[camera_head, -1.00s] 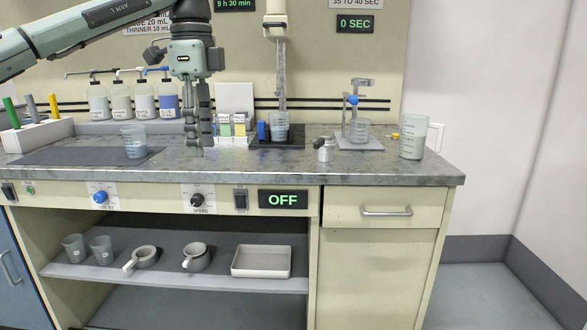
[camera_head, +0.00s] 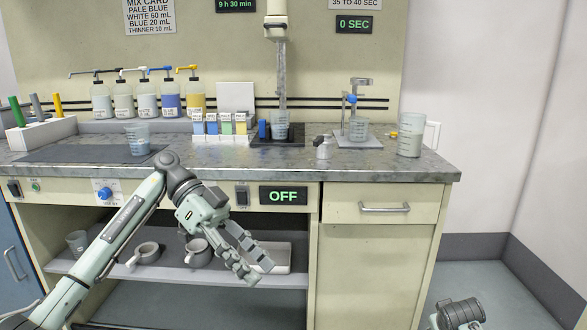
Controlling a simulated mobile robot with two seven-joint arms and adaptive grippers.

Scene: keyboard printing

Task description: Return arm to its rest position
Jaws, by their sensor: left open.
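My left arm comes in from the lower left. My left gripper (camera_head: 262,274) is open and empty, with its fingers pointing down and to the right in front of the bench's lower shelf.
Pump bottles (camera_head: 148,99) stand behind. Floor at right is clear.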

